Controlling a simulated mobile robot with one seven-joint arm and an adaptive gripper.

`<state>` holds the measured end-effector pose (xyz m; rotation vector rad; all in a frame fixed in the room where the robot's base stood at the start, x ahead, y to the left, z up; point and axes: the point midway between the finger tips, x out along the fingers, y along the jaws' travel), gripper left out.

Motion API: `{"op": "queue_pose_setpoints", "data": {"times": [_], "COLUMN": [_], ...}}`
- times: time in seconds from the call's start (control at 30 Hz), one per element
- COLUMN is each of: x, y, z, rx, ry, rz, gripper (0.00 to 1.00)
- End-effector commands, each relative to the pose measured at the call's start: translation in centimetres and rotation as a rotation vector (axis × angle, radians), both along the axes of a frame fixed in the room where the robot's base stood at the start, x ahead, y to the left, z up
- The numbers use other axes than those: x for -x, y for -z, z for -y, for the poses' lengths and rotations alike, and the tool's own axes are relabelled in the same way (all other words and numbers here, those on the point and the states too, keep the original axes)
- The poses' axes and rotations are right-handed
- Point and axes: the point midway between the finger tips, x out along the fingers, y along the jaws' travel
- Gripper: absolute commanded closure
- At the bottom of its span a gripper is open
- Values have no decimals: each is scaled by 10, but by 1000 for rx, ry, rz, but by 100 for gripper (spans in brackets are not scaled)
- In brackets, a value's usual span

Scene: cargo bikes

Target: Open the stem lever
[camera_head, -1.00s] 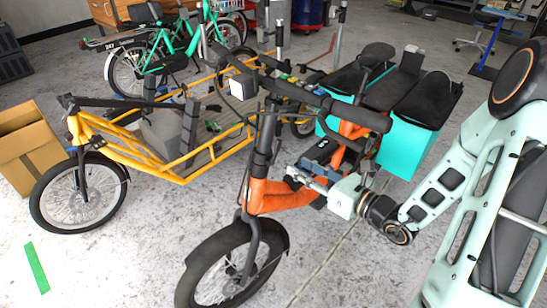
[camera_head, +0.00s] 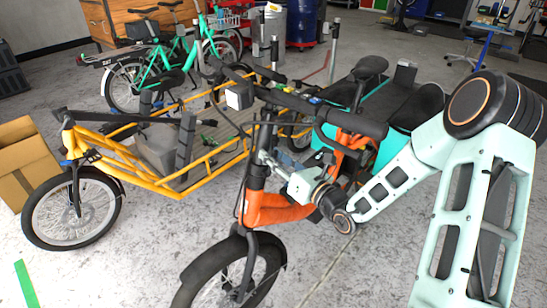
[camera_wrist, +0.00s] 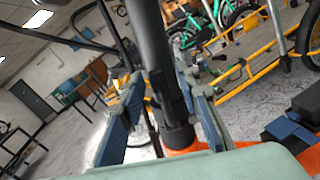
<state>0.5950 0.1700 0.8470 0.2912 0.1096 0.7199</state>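The orange cargo bike (camera_head: 285,213) stands in the middle of the head view, its black stem (camera_head: 265,135) rising to the handlebar. In the wrist view the stem (camera_wrist: 150,45) runs down the middle to a collar above the orange frame. A thin dark strip (camera_wrist: 184,92) beside the stem may be the stem lever; I cannot tell for sure. My gripper (camera_head: 264,158) is at the stem's lower half. In the wrist view my gripper (camera_wrist: 162,85) is open, its blue-grey fingers apart with the stem between them in the picture. Contact cannot be told.
The handlebar (camera_head: 330,112) hangs above my gripper. A yellow cargo bike (camera_head: 150,165) stands to the left, green bikes (camera_head: 160,65) behind. A cardboard box (camera_head: 25,160) is at the left edge. The floor in front is clear.

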Motion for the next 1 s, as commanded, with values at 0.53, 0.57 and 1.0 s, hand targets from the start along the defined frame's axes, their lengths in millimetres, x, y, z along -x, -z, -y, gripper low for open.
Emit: {"op": "queue_pose_setpoints", "data": {"times": [0.53, 0.57, 1.0], "x": [-2, -2, -2], "y": [0, 0, 0], "z": [-2, -2, -1], "rx": [1, 1, 0], "ry": [0, 0, 0], "rz": [-1, -1, 0], "gripper": [95, 98, 100]}}
